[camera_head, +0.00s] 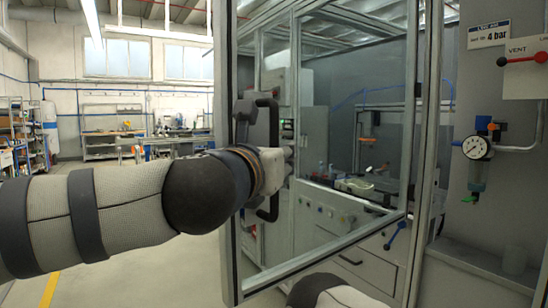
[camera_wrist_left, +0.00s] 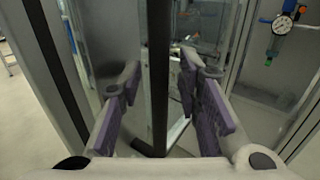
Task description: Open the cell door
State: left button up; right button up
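The cell door (camera_head: 232,240) is a tall framed glass leaf. It stands at an angle out from the cell front, its left edge nearer to me. A dark vertical handle (camera_head: 272,112) sits near that edge, partly hidden by my left gripper (camera_head: 272,168). In the left wrist view the handle (camera_wrist_left: 158,45) runs as a dark bar between the two purple-padded fingers of my left gripper (camera_wrist_left: 159,78). Gaps show on both sides of it, so the fingers are open around it. My right gripper is not in view; part of my own arm shows at the bottom edge.
A pressure gauge (camera_head: 476,147) and a valve sign (camera_head: 525,68) are on the grey panel at the right. Workbenches (camera_head: 165,140) and a shelf (camera_head: 25,135) stand far back at the left. The floor left of the door is clear.

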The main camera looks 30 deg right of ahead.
pick_arm(q)
jog(key=v, duration=1.2)
jog(key=shift+f, duration=0.1)
